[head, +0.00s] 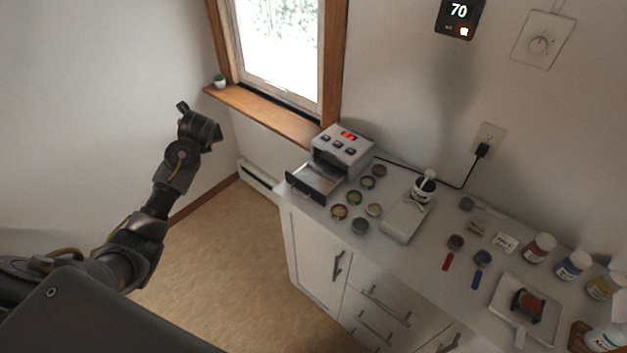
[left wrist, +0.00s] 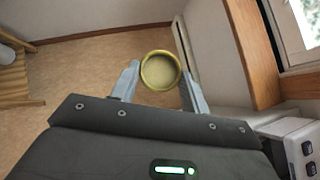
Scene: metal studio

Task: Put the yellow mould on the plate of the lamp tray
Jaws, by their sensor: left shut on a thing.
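My left gripper (left wrist: 160,82) is shut on the yellow mould (left wrist: 160,71), a shallow round cup with a yellow rim, held between the fingertips over open floor. In the head view my left gripper (head: 184,108) is raised left of the window, well away from the cabinet; I cannot make out the mould there. The lamp tray (head: 317,178) is a drawer pulled out of the white lamp box (head: 343,149), at the cabinet's left end. Its pale plate is bare. My right gripper is not in view.
Several small round moulds (head: 355,198) lie on the white worktop right in front of the lamp box. A pale flat device (head: 404,219), a mug (head: 424,188) and jars (head: 539,247) stand further right. A wooden window sill (head: 265,115) juts out behind the tray.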

